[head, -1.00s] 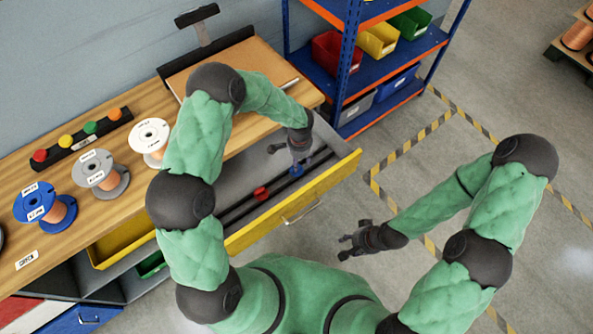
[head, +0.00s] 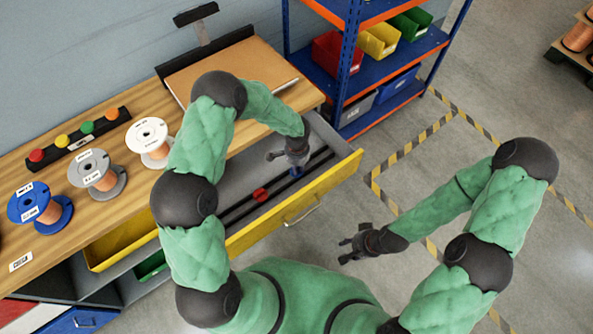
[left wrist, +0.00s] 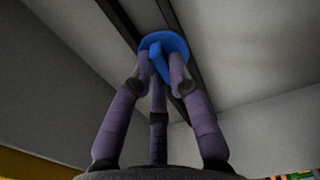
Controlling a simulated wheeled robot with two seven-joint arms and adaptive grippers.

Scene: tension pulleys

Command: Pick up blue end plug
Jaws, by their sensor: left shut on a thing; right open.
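The blue end plug (head: 296,172) is in the open drawer (head: 335,180), in a dark slotted rail near the drawer's right end. It also shows in the left wrist view (left wrist: 165,42) as a blue disc with a raised grip. My left gripper (head: 295,165) reaches down into the drawer, and its fingers (left wrist: 162,75) are shut on the plug's grip. The plug's disc appears to be still at the rail. A red end plug (head: 261,194) sits in the rail to the left. My right gripper (head: 352,247) is open and empty over the floor, outside the drawer.
The yellow drawer front (head: 290,205) stands between the drawer and my body. Blue, grey and white-flanged spools (head: 40,207) stand on the wooden bench, with a strip of coloured knobs (head: 75,139) behind. A shelf rack (head: 350,85) with bins stands at the back right.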

